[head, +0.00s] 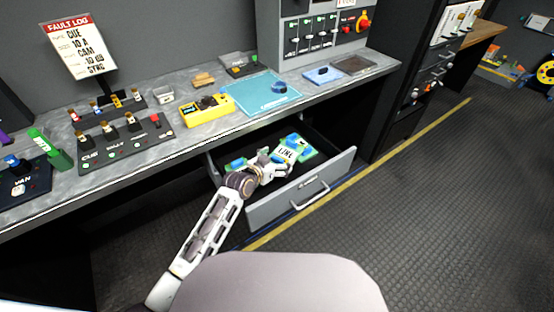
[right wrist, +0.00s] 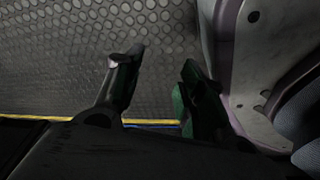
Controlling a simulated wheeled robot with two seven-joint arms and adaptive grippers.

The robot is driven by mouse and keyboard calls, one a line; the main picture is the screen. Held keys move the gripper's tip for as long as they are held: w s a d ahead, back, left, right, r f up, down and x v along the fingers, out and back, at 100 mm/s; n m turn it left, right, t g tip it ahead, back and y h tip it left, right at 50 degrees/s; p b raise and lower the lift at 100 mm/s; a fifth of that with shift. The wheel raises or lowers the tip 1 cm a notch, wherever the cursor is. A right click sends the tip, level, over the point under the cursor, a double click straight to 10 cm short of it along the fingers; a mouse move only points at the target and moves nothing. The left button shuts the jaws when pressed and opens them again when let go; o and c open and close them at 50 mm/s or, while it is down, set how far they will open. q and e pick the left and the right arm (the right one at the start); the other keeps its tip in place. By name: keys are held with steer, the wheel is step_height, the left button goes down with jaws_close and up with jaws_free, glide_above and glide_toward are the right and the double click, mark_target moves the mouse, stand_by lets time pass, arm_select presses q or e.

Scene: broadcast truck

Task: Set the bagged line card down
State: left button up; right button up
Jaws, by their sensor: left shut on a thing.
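The bagged line card (head: 287,153), with a white "LINE" label, shows in the head view at the open drawer (head: 299,203). My left gripper (head: 275,165) reaches into the drawer from the left and is shut on the card. Its fingers hide part of the card. I cannot tell whether the card touches the drawer floor. Green and blue pieces (head: 304,145) show beside and behind the card. My right gripper (right wrist: 162,65) shows in the right wrist view with its two dark fingers apart and nothing visible between them, above the floor.
The grey counter above the drawer holds a blue mat (head: 250,97), a yellow tester (head: 207,109), a control panel (head: 124,143) and a small blue tray (head: 322,75). A dark rack (head: 405,85) stands to the right. The floor (head: 440,190) has a yellow stripe and open room.

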arm_select(q)
steer(key=shift+f, duration=0.2)
arm_select(e)
steer(key=shift+w+d+r, duration=0.1)
steer(key=shift+w+d, duration=0.15)
steer(key=shift+d, duration=0.05)
arm_select(q)
steer(key=o, duration=0.9)
steer(key=shift+r, duration=0.6)
steer(key=v, duration=0.4)
steer(key=shift+s+a+p, duration=0.15)
steer(key=shift+p, duration=0.25)
steer(key=p+v, duration=0.1)
steer(key=v, duration=0.6)
steer(key=shift+s+a, duration=0.1)
steer(key=shift+s, duration=0.15)
arm_select(e)
steer(key=s, duration=0.1)
steer(key=s+d, duration=0.1)
steer(key=s+f, duration=0.1)
steer(key=shift+s+d, duration=0.2)
steer(key=shift+s, duration=0.15)
steer(key=shift+w+a, duration=0.1)
